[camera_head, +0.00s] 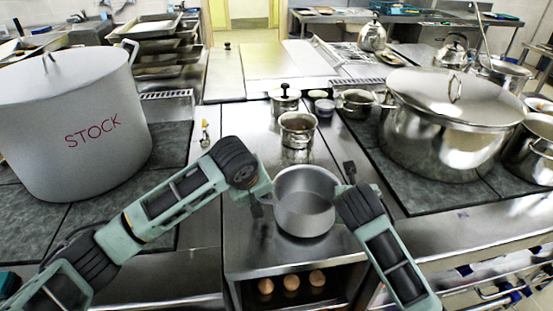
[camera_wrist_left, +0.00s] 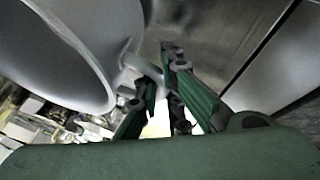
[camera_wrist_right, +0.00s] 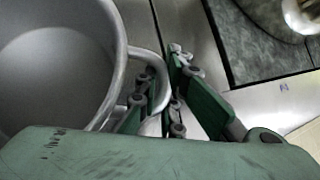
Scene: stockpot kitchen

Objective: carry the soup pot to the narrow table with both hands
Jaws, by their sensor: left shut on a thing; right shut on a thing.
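The soup pot (camera_head: 304,208) is a plain grey open pot, upright between my two arms in the head view, and it looks empty. My left gripper (camera_head: 265,196) is at its left side. In the left wrist view the left gripper (camera_wrist_left: 158,88) is shut on a handle (camera_wrist_left: 140,72) of the pot (camera_wrist_left: 68,50). In the right wrist view my right gripper (camera_wrist_right: 163,88) is shut on the other handle (camera_wrist_right: 148,58), beside the pot wall (camera_wrist_right: 108,75). I cannot tell whether the pot's base touches the counter below. I cannot pick out the narrow table for certain.
A large STOCK pot (camera_head: 75,120) stands at left on dark tiles. A big lidded steel pot (camera_head: 452,125) stands at right. Small steel pots (camera_head: 298,130) stand just behind the soup pot. Several eggs (camera_head: 291,283) sit in the open compartment below.

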